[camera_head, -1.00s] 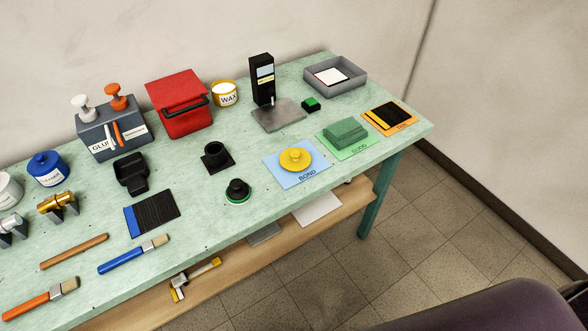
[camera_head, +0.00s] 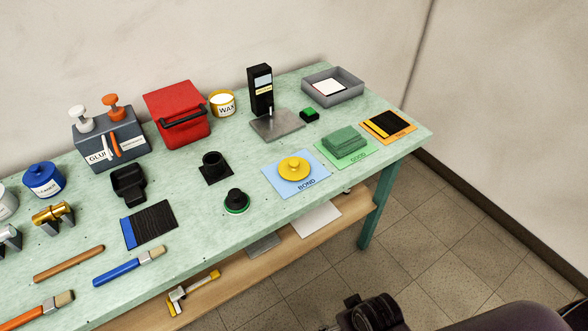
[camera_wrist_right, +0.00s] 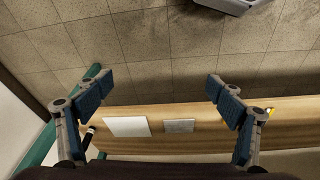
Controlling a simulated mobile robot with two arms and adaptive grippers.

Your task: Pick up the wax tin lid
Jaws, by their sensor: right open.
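The wax tin lid, a round yellow disc with a knob on top (camera_head: 294,168), lies on the blue BOND card (camera_head: 312,186) near the bench's front edge. The white wax tin (camera_head: 222,103) with a yellow rim stands at the back, right of the red box. My right gripper (camera_wrist_right: 166,88) is open and empty in the right wrist view, over the floor and lower shelf. In the head view, a dark part of my right arm shows at the bottom, well below the lid. The lid is not visible in the right wrist view. My left gripper is not in view.
A green block stack (camera_head: 345,143) on the GOOD card is right of the lid. A black-knobbed piece (camera_head: 236,201) stands to its left, and a black stand with a plate (camera_head: 277,124) behind it.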

